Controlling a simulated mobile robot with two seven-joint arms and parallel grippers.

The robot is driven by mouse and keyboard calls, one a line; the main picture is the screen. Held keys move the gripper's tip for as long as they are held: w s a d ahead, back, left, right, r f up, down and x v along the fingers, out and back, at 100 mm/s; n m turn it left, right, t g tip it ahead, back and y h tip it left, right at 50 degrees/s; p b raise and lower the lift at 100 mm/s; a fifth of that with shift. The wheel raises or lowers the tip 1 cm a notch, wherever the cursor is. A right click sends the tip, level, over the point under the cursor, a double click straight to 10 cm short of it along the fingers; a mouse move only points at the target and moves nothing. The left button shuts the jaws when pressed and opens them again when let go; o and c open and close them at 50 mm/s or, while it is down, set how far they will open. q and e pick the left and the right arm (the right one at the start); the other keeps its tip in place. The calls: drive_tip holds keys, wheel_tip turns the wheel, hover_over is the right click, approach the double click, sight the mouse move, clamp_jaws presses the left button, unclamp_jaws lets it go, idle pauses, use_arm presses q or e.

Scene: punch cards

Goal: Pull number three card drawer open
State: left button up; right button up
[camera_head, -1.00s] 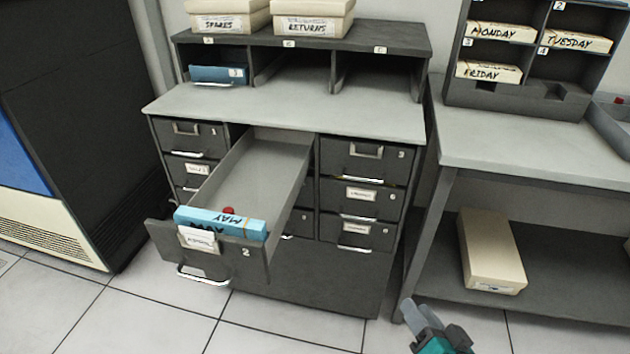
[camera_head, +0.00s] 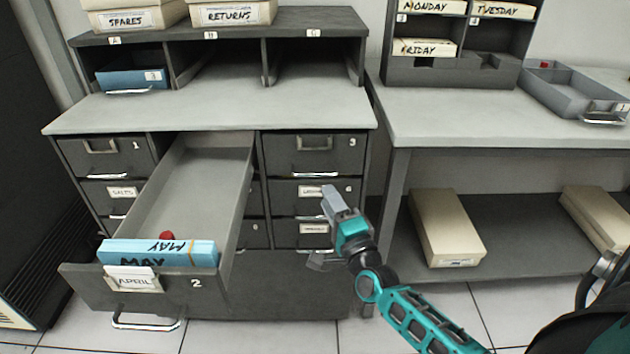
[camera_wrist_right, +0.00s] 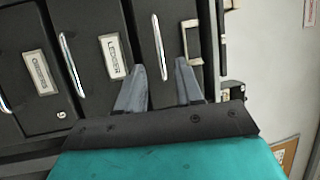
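The number three drawer (camera_head: 313,158) is the top right drawer of the dark cabinet, closed, with a silver handle (camera_head: 315,174) low on its front. In the right wrist view the scene is turned sideways; the drawer's handle (camera_wrist_right: 160,50) shows beyond and between my fingertips, beside an empty label frame (camera_wrist_right: 192,42). My right gripper (camera_head: 333,200) is in front of the right drawer column, lower than that handle in the head view. Its fingers are apart in the wrist view (camera_wrist_right: 160,66), with nothing held. My left gripper is not in view.
Drawer two (camera_head: 196,283) is pulled far out on the left, holding a blue MAY card pack (camera_head: 160,253) and a red item (camera_head: 167,236). A bench (camera_head: 480,120) stands right of the cabinet, with cream boxes (camera_head: 447,228) on its lower shelf.

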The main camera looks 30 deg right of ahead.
sight(312, 152)
drive_tip(key=x, duration=0.7)
drive_tip(key=shift+b, duration=0.4)
drive_tip(key=shift+c, duration=0.2)
clamp_jaws()
idle(0.8)
